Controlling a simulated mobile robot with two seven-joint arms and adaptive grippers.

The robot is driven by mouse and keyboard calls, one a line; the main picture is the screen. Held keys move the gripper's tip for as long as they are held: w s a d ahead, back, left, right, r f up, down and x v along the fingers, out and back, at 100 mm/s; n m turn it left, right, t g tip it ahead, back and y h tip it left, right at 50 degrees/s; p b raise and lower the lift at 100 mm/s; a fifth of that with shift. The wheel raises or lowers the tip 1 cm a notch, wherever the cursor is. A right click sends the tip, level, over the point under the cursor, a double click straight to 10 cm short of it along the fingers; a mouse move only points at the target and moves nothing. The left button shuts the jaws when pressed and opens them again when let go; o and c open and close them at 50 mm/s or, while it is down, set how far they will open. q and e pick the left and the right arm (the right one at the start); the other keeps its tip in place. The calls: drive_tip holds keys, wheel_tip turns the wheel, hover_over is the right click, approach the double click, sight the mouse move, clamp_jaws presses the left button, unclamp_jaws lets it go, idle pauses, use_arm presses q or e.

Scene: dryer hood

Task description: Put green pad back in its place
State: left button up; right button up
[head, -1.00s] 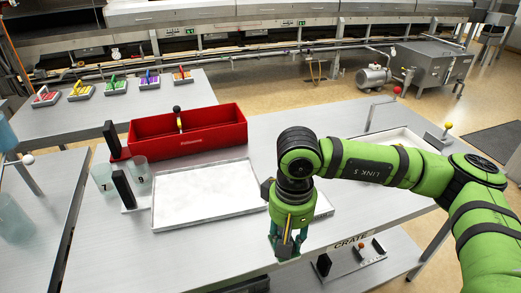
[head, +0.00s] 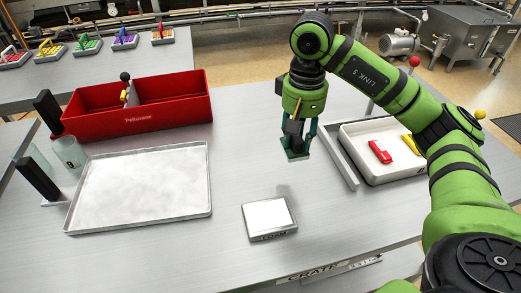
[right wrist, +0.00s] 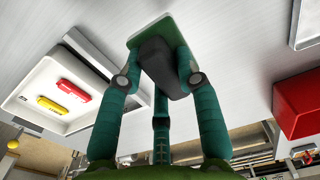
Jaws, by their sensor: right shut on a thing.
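My right gripper (head: 297,140) points down above the table, right of centre. It is shut on the dark handle (right wrist: 165,65) of the green pad (right wrist: 150,28), clearest in the right wrist view. In the head view the green pad (head: 296,156) shows as a thin dark green edge under the fingertips, apparently clear of the tabletop. A small block with a white top and a foam label (head: 268,217) lies nearer the front edge, apart from the gripper. My left gripper is not in view.
A white tray (head: 350,152) with a red and a yellow piece stands right of the gripper. A large shallow tray (head: 140,190) and a red box (head: 140,118) stand left. Several coloured caddies (head: 86,45) sit on the back table. The table between is clear.

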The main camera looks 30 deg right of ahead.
drive_tip(key=w+a+f+p, duration=0.1)
drive_tip(key=w+f, duration=0.1)
drive_tip(key=w, duration=0.1)
drive_tip(key=w+a+f, duration=0.1)
drive_tip(key=w, duration=0.2)
drive_tip(key=w+a+f+p, duration=0.1)
drive_tip(key=w+a+f, duration=0.1)
drive_tip(key=w, duration=0.1)
drive_tip(key=shift+w+f+p, duration=0.25)
drive_tip(key=shift+f+p, duration=0.1)
drive_tip(key=shift+w+f, duration=0.35)
drive_tip(key=shift+f, duration=0.05)
wheel_tip(320, 180, down, 3)
drive_tip(key=shift+a+f+p, duration=0.1)
drive_tip(key=shift+p, duration=0.8)
drive_tip(key=shift+f, duration=0.3)
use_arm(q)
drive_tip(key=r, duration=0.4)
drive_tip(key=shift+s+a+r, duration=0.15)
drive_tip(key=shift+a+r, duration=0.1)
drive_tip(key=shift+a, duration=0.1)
use_arm(e)
drive_tip(key=shift+f, duration=0.2)
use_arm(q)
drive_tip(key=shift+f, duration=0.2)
use_arm(e)
drive_tip(key=o, duration=1.1)
